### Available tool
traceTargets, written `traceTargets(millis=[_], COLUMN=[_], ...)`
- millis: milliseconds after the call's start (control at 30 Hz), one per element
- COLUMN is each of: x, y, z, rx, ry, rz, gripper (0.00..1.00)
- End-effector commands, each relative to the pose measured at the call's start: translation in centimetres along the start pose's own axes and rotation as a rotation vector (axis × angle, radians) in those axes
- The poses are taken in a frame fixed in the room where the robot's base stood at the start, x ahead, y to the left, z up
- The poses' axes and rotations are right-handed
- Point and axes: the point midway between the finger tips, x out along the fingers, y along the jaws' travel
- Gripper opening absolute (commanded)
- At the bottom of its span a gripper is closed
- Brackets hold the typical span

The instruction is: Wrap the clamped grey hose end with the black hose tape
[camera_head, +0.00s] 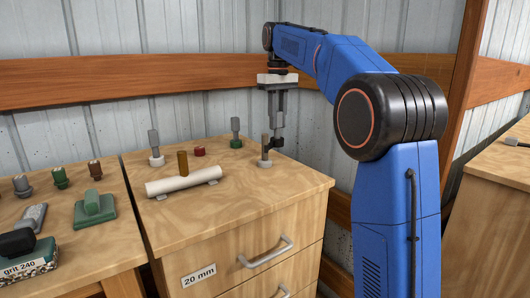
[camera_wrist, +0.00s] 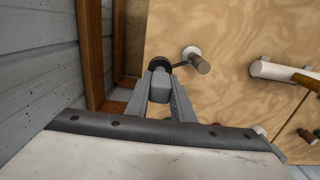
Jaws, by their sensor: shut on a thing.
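The grey hose end (camera_head: 265,146) stands upright in a light round clamp base near the back right of the cabinet top. In the wrist view the hose end (camera_wrist: 201,65) is right of my fingertips. My gripper (camera_head: 277,138) points down beside it, shut on the black hose tape (camera_wrist: 160,63), a small dark roll at the fingertips (camera_wrist: 160,76). A thin dark strip (camera_wrist: 181,64) runs from the roll towards the hose end and appears to touch it. The fingers hide part of the roll. I cannot tell whether any tape is around the hose.
A pale cylinder (camera_head: 184,181) lies on the cabinet top, with a brown upright piece (camera_head: 183,163) behind it. A white-based post (camera_head: 155,148), a green-based post (camera_head: 236,133) and a red roll (camera_head: 199,151) stand nearby. The cabinet's front right top is clear.

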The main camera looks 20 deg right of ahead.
Motion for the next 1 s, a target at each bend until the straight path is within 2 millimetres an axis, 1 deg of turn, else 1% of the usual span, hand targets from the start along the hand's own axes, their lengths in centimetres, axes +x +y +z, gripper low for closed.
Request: traceTargets(millis=[67, 200, 767, 867, 1000], x=[0.0, 0.0, -0.1, 0.0, 0.0], y=[-0.1, -0.2, -0.3, -0.6, -1.4], z=[-0.5, -0.8, -0.9, -1.2, -2.1], rx=[0.0, 0.0, 0.0, 0.0, -0.002], ry=[0.001, 0.001, 0.001, 0.0, 0.0], rz=[0.0, 0.0, 0.0, 0.0, 0.0], gripper=[0.0, 0.0, 0.0, 0.0, 0.0])
